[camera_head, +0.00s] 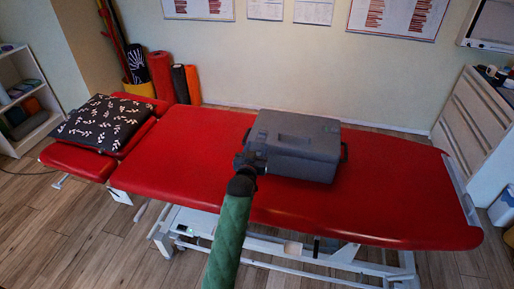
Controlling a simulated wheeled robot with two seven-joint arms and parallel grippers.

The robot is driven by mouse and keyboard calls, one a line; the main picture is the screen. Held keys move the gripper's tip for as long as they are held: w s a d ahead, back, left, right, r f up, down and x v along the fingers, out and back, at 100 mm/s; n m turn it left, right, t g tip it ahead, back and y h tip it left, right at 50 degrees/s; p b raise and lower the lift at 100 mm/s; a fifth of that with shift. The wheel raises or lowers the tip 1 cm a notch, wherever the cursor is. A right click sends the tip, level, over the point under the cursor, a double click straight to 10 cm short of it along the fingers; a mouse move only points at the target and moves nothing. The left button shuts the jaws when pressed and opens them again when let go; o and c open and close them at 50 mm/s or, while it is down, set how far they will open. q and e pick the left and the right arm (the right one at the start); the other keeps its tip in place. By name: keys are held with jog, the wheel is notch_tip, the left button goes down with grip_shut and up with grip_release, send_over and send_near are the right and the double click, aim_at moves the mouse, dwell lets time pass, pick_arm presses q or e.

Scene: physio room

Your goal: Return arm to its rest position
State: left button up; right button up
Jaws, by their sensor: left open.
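My left arm, in a green sleeve, reaches up from the bottom middle of the head view. My left gripper (250,163) is dark and small, at the near left end of a grey hard case (305,140). It is open; its fingertips are hard to make out against the case, and I cannot tell whether they touch it. The case lies closed on the red treatment table (385,195), right of its middle. My right gripper is not in view.
A dark patterned pillow (102,122) lies on the table's left end. Rolled mats (162,75) stand behind it against the wall. A white shelf (22,95) is at far left, a white drawer cabinet (475,115) at right. The red surface left of the case is clear.

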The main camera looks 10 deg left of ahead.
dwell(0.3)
pick_arm(q)
jog(key=s+a+f+m+g, duration=0.1)
jog(key=s+f+g, duration=0.3)
jog(key=s, duration=0.6)
jog(key=s+f+g, duration=0.3)
jog(key=s+f, duration=0.2)
jog(key=s, duration=0.5)
jog(key=s+a+f+m+g, duration=0.1)
jog(key=s+f+g, duration=0.3)
jog(key=s, duration=0.7)
jog(key=s+g, duration=0.3)
jog(key=s, duration=1)
jog(key=s+d+f+g, duration=0.1)
jog(key=d+f, duration=0.1)
jog(key=f, duration=1.1)
jog(key=s+d+f+g, duration=0.1)
jog(key=d+f, duration=0.1)
jog(key=f, duration=1.2)
jog(key=shift+s+d+g+h, duration=0.2)
jog(key=shift+s+g+h, duration=0.1)
jog(key=shift+h, duration=0.1)
